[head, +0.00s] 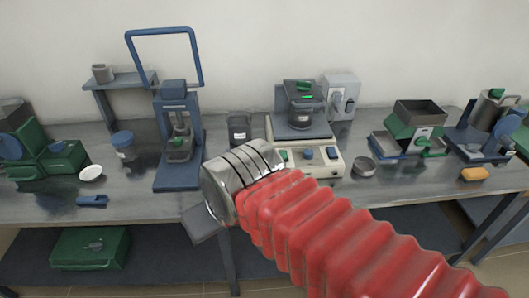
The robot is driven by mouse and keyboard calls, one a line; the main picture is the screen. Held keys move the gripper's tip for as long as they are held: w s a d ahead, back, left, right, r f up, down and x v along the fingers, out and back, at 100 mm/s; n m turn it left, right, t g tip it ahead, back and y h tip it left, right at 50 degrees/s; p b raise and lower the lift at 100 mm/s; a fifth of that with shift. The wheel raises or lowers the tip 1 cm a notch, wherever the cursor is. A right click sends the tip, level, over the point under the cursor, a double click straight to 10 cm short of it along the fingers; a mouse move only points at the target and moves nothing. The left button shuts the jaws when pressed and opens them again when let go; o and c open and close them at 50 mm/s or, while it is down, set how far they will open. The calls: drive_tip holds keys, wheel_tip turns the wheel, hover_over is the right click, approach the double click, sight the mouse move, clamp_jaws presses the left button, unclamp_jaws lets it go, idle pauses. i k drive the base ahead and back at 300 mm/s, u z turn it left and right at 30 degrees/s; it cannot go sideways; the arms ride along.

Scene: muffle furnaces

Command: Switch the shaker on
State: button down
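The shaker (319,165) stands at the middle of the bench in the head view. It has a cream base with a front panel, and a dark lidded container (302,112) sits on its raised grey plate. The panel shows a green button (284,156), a dark blue knob (308,154) and another coloured control (331,153) at the right. My arm's red bellows and metal wrist cross in front of the shaker's lower left.
A grey wall box (341,95) stands behind the shaker. A dark jar (239,130) is left of it and a round metal dish (363,167) right of it. A blue press (178,145) stands farther left, a green hopper (416,125) farther right. Bare bench lies around the dish.

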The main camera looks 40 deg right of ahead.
sight(283, 153)
drive_tip(key=u, duration=1.25)
drive_tip(key=k, duration=0.9)
drive_tip(key=z, duration=0.65)
drive_tip(key=i, duration=1)
drive_tip(key=z, duration=0.1)
